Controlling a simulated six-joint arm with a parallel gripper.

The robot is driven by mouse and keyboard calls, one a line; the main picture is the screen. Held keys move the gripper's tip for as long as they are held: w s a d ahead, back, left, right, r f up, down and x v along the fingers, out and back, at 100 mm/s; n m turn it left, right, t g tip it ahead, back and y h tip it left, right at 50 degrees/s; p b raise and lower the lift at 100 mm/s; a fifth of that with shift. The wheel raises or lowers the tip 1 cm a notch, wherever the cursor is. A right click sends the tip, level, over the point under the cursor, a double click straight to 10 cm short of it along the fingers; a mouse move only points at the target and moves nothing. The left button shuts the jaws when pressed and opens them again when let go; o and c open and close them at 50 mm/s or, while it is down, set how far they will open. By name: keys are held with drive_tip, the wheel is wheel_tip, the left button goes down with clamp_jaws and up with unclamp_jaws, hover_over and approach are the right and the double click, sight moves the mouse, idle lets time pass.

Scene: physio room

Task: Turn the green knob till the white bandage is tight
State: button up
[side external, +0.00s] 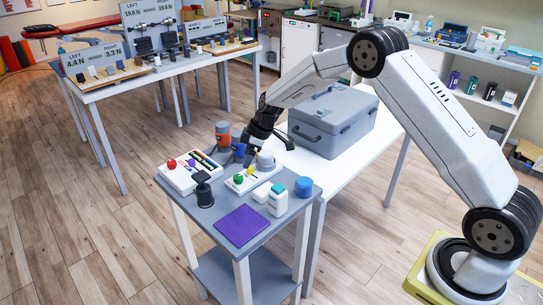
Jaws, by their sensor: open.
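A small green knob (238,179) sits on a low white device on the grey-topped side table, with a yellow knob (250,171) beside it. A pale rounded cylinder (266,160) stands at the device's right end; I cannot tell whether it is the white bandage. My gripper (258,140) is dark and hangs above the back of the table, behind the green knob and apart from it. It is open, with nothing seen between its fingers. The fingertips are small and partly lost among the things behind.
On the side table (188,212) are a white panel with a red knob (172,164), an orange-and-grey cylinder (223,134), a black stand (203,190), white blocks (277,200), a blue-topped bottle (304,187) and a purple mat (240,225). A large grey case (333,120) stands close behind my gripper.

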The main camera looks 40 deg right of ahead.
sight(239, 177)
drive_tip(key=shift+f, duration=0.15)
drive_tip(key=shift+x, duration=3.85)
clamp_jaws()
